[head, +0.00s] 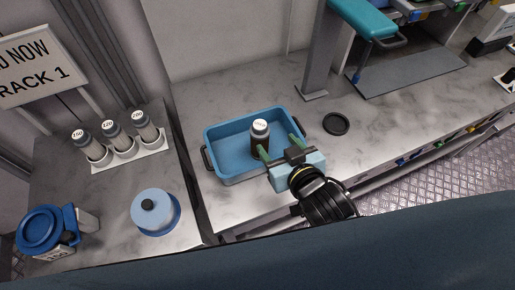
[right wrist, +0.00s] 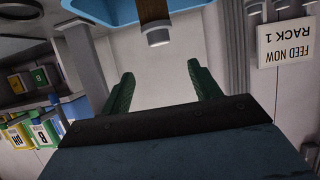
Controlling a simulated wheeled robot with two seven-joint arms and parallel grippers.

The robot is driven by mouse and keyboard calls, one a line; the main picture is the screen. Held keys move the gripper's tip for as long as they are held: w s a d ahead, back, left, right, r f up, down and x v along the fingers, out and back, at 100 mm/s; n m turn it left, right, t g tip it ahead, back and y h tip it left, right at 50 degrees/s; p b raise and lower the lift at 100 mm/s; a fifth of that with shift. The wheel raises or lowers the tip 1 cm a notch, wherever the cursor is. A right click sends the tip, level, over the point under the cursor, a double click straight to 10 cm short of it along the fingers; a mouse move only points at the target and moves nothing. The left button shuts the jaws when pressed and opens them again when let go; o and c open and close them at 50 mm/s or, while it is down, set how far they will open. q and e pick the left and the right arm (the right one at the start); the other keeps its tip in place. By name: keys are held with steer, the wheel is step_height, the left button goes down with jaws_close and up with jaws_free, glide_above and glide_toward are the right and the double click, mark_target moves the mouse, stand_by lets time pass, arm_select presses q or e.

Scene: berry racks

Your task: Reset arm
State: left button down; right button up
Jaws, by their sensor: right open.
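My right gripper (head: 280,140) is over the near right side of the blue tray (head: 222,178), with its two green fingers spread. In the right wrist view the fingers of this gripper (right wrist: 162,82) are wide apart with nothing between them. A dark bottle with a grey cap and white top (head: 260,130) stands upright in the tray, close to the left finger in the head view. In the right wrist view the bottle (right wrist: 156,28) shows beyond the fingertips, against the tray's blue wall (right wrist: 100,10). My left gripper is not in view.
A white rack (head: 130,158) with several labelled bottles stands at left, near a light blue lidded pot (head: 152,212) and a blue-topped container (head: 48,230). A black round disc (head: 336,123) lies right of the tray. A grey post (head: 318,50) rises behind. The counter between is clear.

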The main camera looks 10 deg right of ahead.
steer(key=shift+s+d+r, duration=0.1)
steer(key=shift+s+r, duration=0.15)
steer(key=shift+s, duration=0.2)
steer(key=shift+d, duration=0.1)
steer(key=s+d+f+g+h, duration=0.2)
steer(key=s+d+f+g, duration=0.3)
steer(key=s+d+g, duration=0.65)
steer(key=s+a+f+b, duration=0.1)
steer(key=s+f+b, duration=0.15)
steer(key=f, duration=1.35)
steer(key=s+a+f+b, duration=0.1)
steer(key=f+b, duration=0.3)
steer(key=f, duration=1.2)
steer(key=s+d+f+b, duration=0.3)
steer(key=s+f+b, duration=0.3)
steer(key=s+f, duration=1)
step_height(320, 180, down, 4)
steer(key=shift+s+d+f+g+h, duration=0.15)
steer(key=shift+s+g+h, duration=0.15)
steer(key=shift+s+g, duration=0.05)
